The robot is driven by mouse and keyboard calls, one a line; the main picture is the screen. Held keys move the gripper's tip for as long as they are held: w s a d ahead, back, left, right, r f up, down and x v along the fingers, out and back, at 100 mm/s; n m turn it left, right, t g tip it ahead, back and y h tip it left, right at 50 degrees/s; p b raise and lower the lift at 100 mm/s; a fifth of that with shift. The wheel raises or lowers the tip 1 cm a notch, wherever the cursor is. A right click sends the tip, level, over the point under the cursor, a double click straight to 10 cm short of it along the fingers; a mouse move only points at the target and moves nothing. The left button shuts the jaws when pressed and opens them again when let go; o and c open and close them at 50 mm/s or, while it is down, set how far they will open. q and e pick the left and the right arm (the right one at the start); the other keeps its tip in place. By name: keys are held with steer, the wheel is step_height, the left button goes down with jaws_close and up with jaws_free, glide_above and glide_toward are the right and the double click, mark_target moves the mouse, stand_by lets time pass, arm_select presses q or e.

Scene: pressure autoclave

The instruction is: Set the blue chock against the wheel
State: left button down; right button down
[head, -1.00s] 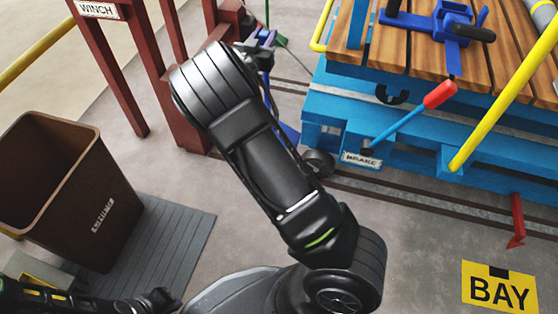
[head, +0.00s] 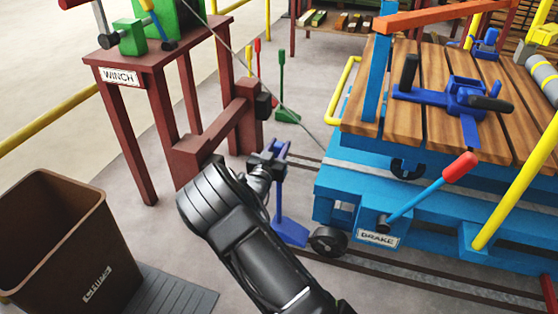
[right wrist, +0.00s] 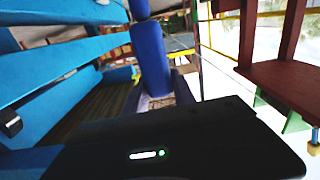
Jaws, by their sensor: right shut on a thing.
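The blue chock (head: 289,232) is low at the rail, just left of the cart's black wheel (head: 328,241). Its upright blue handle (head: 279,200) rises to my right gripper (head: 272,158), which is shut on its top. I cannot tell whether the chock touches the wheel or rests fully on the floor. In the right wrist view a blue post (right wrist: 150,55), apparently this handle, stands ahead of the dark gripper body; the fingertips are hidden. My left gripper is out of view.
The blue cart with plank deck (head: 420,125) stands right, with a red-tipped brake lever (head: 430,190). The dark red winch stand (head: 187,120) is left. A brown bin (head: 65,240) stands at lower left. A green floor piece (head: 287,115) with an upright handle is behind.

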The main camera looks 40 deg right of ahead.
steer(key=shift+r, duration=0.2)
steer(key=shift+f+b, duration=0.95)
steer(key=shift+f, duration=1.3)
steer(key=shift+f, duration=0.15)
steer(key=c, duration=1)
jaws_free()
steer(key=shift+f, duration=0.1)
steer(key=shift+c, duration=0.2)
